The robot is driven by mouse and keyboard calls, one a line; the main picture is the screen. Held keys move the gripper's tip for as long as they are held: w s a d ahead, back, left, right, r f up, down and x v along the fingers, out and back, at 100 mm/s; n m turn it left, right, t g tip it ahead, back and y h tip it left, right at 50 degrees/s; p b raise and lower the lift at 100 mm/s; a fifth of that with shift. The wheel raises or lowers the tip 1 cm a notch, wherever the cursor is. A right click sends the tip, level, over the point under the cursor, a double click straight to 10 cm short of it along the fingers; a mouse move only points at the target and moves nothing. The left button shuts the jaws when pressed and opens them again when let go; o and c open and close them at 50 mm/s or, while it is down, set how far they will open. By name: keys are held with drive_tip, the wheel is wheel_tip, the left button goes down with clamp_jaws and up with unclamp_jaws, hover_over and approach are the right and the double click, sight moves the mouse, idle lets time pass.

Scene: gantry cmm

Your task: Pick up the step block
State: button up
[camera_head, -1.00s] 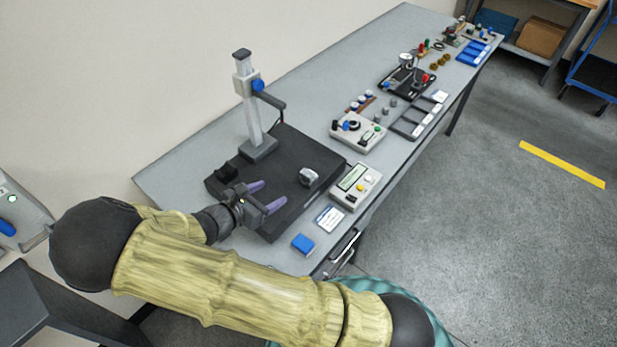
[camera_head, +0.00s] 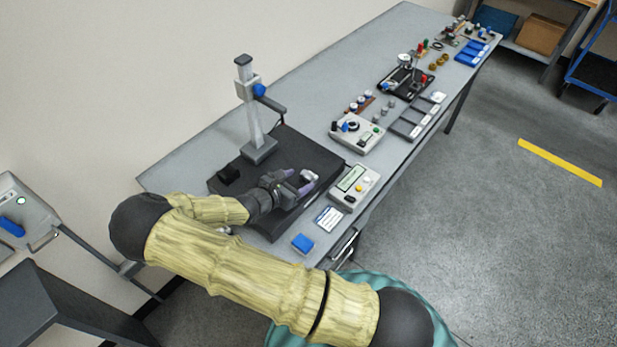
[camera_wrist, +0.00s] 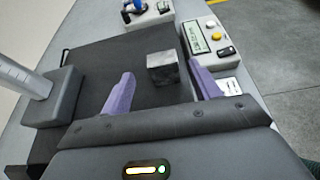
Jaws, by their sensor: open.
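The step block is a small grey metal block (camera_wrist: 163,68) on the black plate (camera_wrist: 90,70); in the wrist view it lies ahead of my gripper (camera_wrist: 163,88), between the lines of the two purple fingers and nearer the right one. The fingers are apart and nothing is held. In the head view my gripper (camera_head: 299,181) is low over the plate, its fingertips beside the block (camera_head: 309,175), which they partly hide. I cannot tell whether a finger touches it.
A gauge stand with a grey column (camera_head: 252,115) rises at the plate's back. A readout box with buttons (camera_head: 354,187) stands just right of the plate. A blue block (camera_head: 302,243) and a label card (camera_head: 329,218) lie near the table's front edge.

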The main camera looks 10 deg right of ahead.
sight(304, 178)
drive_tip(key=shift+w+d+f+p, duration=0.15)
drive_tip(key=shift+w+d+p, duration=0.05)
drive_tip(key=shift+d+p, duration=0.3)
drive_tip(key=p+x, duration=0.1)
drive_tip(key=x, duration=0.3)
drive_tip(key=shift+s+f+p, duration=0.1)
drive_tip(key=shift+f+p, duration=0.15)
drive_tip(key=shift+p, duration=0.15)
drive_tip(key=shift+c, duration=0.2)
drive_tip(key=c, duration=1.2)
drive_tip(key=shift+r, duration=0.15)
